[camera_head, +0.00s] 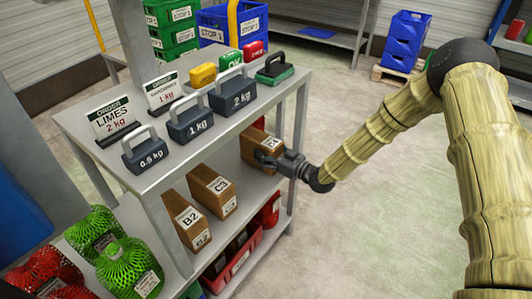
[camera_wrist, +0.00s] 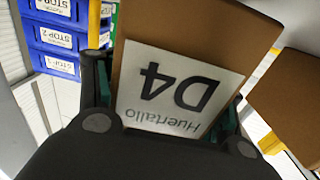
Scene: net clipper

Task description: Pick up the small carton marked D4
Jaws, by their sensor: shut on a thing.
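The small brown carton marked D4 (camera_wrist: 205,40) fills the middle of the wrist view, its white label upside down. It also shows in the head view (camera_head: 252,141), on the shelf level under the tabletop, partly hidden by my gripper. My gripper (camera_head: 272,160) is shut on this carton. In the wrist view, one finger lies along each side of it. I cannot tell whether its base touches the shelf.
Cartons C3 (camera_head: 212,191) and B2 (camera_head: 186,220) stand on the same shelf level, nearer the camera. Weights, including the 2 kg one (camera_head: 233,97), sit on the tabletop (camera_head: 155,178) above. The floor (camera_head: 385,200) right of the shelf is clear.

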